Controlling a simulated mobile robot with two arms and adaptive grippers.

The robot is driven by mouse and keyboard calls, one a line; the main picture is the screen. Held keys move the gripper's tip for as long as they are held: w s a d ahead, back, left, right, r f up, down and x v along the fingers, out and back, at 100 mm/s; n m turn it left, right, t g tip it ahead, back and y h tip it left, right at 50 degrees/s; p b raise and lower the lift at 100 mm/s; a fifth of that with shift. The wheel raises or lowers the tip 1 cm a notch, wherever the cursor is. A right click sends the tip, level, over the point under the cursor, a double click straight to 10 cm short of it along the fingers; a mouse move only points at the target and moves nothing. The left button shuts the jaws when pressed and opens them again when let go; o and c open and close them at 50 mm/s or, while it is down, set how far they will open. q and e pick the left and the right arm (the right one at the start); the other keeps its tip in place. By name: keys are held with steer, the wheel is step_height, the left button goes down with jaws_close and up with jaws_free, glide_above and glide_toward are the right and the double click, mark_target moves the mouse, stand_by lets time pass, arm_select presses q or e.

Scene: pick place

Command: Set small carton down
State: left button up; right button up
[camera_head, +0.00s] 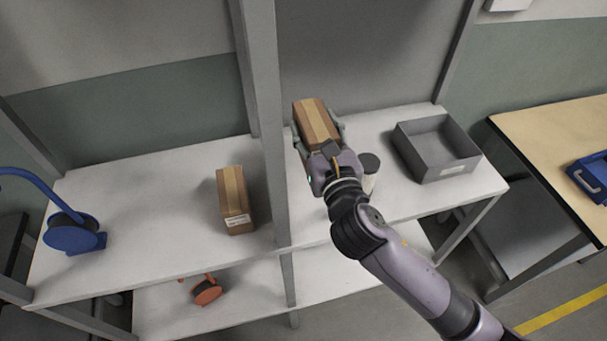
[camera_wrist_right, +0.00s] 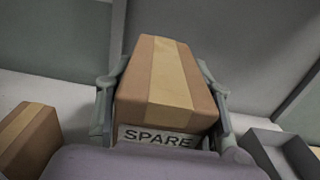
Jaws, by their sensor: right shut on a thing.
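A small brown carton (camera_head: 315,122) with a lighter tape strip is between the fingers of my right gripper (camera_head: 318,145), over the right bay of the white shelf. In the right wrist view the carton (camera_wrist_right: 168,85) fills the middle, with a finger against each side and a label reading "SPARE" on its near face. My right gripper is shut on it. I cannot tell whether its underside touches the shelf. A second similar carton (camera_head: 233,200) stands on the shelf left of the grey upright, and its top shows in the right wrist view (camera_wrist_right: 24,138). My left gripper is not in view.
A grey upright (camera_head: 266,120) divides the white shelf (camera_head: 150,190). A grey open bin (camera_head: 437,150) sits to the right, and a dark-topped cylinder (camera_head: 369,168) is close beside my gripper. The shelf's left bay has free room.

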step_height(320, 180, down, 14)
steer(key=b, duration=0.3)
steer(key=shift+w+f, duration=0.1)
steer(key=shift+f, duration=0.15)
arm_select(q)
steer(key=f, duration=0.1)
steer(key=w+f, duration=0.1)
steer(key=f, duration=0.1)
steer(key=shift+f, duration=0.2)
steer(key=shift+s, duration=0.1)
arm_select(e)
steer(key=o, duration=0.8)
steer(key=shift+f, duration=0.2)
steer(key=o, duration=0.5)
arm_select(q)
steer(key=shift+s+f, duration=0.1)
arm_select(e)
steer(key=shift+r, duration=0.1)
